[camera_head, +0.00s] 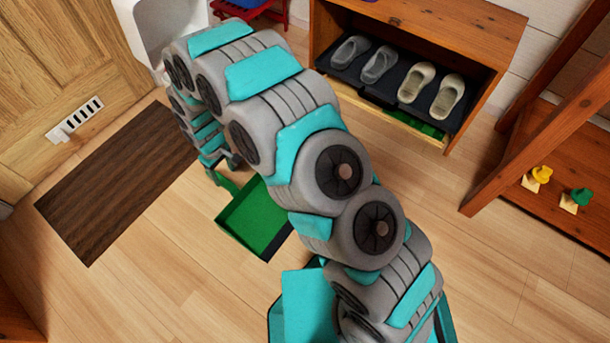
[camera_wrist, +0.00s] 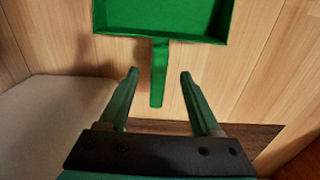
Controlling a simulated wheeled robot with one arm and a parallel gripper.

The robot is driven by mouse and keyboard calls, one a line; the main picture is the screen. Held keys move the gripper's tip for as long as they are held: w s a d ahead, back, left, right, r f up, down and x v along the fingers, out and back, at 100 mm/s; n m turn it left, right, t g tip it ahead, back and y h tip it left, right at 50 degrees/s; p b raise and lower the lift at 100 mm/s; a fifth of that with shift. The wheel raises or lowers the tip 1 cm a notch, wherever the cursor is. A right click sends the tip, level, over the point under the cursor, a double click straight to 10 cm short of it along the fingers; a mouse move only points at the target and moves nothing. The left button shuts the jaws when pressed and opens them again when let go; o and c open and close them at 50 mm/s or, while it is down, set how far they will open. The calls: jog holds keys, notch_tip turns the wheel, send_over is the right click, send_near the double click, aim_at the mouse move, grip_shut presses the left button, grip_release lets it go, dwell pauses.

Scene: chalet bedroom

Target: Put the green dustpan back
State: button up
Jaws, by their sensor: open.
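The green dustpan (camera_head: 256,218) lies on the wooden floor, partly covered by my arm in the head view. In the wrist view the dustpan's pan (camera_wrist: 165,17) is at the top edge and its handle (camera_wrist: 158,75) points down toward my gripper. My gripper (camera_wrist: 158,75) is open, with one finger on each side of the handle's end. The handle is between the fingers, with a visible gap on both sides. In the head view my gripper (camera_head: 222,170) is mostly hidden behind my arm.
A dark brown mat (camera_head: 120,180) lies left of the dustpan, before a wooden door (camera_head: 60,60). A wooden shoe cabinet (camera_head: 430,25) holds a black tray of grey and beige slippers. A wooden shelf (camera_head: 540,200) with small yellow and green objects stands right. Floor below the cabinet is clear.

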jog(key=s+d+r+m, duration=0.2)
jog(key=s+d+r, duration=0.1)
jog(key=d+r, duration=0.75)
jog(key=s+d+r+m, duration=0.2)
jog(key=s+d+r, duration=0.1)
jog(key=d+r, duration=0.8)
jog(key=s+d+r+m, duration=0.2)
jog(key=s+d+r, duration=0.1)
jog(key=s, duration=0.4)
jog(key=s+d+r+m+g, duration=0.1)
jog(key=s+d+r, duration=0.3)
jog(key=s, duration=0.4)
jog(key=s+d+r+m, duration=0.2)
jog(key=s+d+r, duration=0.2)
jog(key=s+d, duration=0.2)
jog(key=shift+s+m+g, duration=0.4)
jog(key=shift+s, duration=0.5)
